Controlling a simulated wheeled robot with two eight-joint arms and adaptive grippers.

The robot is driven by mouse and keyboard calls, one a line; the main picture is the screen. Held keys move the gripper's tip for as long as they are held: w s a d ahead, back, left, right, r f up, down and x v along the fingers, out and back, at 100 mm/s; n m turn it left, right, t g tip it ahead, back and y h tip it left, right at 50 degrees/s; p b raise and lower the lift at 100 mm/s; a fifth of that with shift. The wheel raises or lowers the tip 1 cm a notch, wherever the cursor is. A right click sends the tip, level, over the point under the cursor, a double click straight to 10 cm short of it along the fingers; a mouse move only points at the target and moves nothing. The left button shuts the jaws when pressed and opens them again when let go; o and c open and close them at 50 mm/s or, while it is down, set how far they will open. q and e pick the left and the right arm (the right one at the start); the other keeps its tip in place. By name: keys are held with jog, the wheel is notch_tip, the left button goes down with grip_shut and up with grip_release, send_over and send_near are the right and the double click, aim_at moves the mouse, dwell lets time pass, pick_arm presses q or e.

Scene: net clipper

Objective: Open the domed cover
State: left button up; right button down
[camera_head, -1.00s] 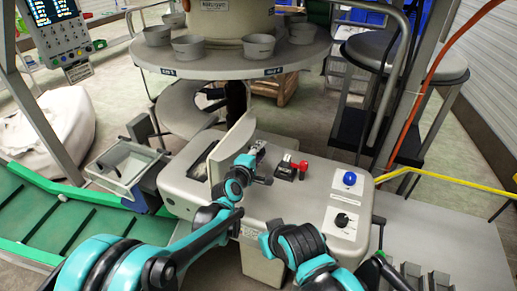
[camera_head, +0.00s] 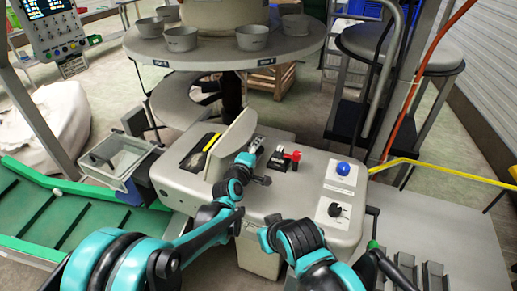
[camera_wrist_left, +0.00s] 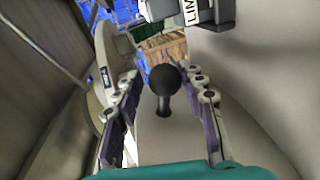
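The domed cover (camera_head: 236,145) is a pale, curved shell on the beige machine housing (camera_head: 305,190). It stands raised and tilted, with a dark opening (camera_head: 199,151) and a yellow strip inside on its left. In the left wrist view a black ball knob (camera_wrist_left: 164,80) on a short stalk stands out from the pale surface (camera_wrist_left: 160,140). My left gripper (camera_head: 256,150) is right beside the cover. In the wrist view its fingers (camera_wrist_left: 165,92) are apart, either side of the knob, with gaps visible. My right arm is at bottom centre; its gripper cannot be made out.
A red-handled switch (camera_head: 291,157), a blue button (camera_head: 343,168) and a black dial (camera_head: 335,210) are on the housing. A round table (camera_head: 225,58) with metal cups stands behind. A grey tray (camera_head: 118,158) and green conveyor (camera_head: 60,215) are left.

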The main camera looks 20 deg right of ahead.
dwell(0.3)
pick_arm(q)
jog(key=v, duration=1.2)
jog(key=shift+w, duration=0.1)
jog(key=s+a+r+m+g+y, duration=0.1)
jog(key=s+a+m+y, duration=0.15)
jog(key=a, duration=0.85)
jog(key=s+a+f+m+g+y, duration=0.1)
jog(key=s+a+f+m+y, duration=0.1)
jog(key=s+a, duration=0.3)
jog(key=s+a+f+m+g+y, duration=0.1)
jog(key=s+a, duration=0.5)
jog(key=a, duration=0.7)
jog(key=s+a+f+m+g+y, duration=0.1)
jog(key=s+a+f+m+y, duration=0.2)
jog(key=a, duration=0.6)
jog(key=s+y, duration=0.2)
jog(key=s, duration=0.1)
jog(key=shift+f+g, duration=0.15)
jog(key=shift+g, duration=0.25)
jog(key=shift+s+d, duration=0.1)
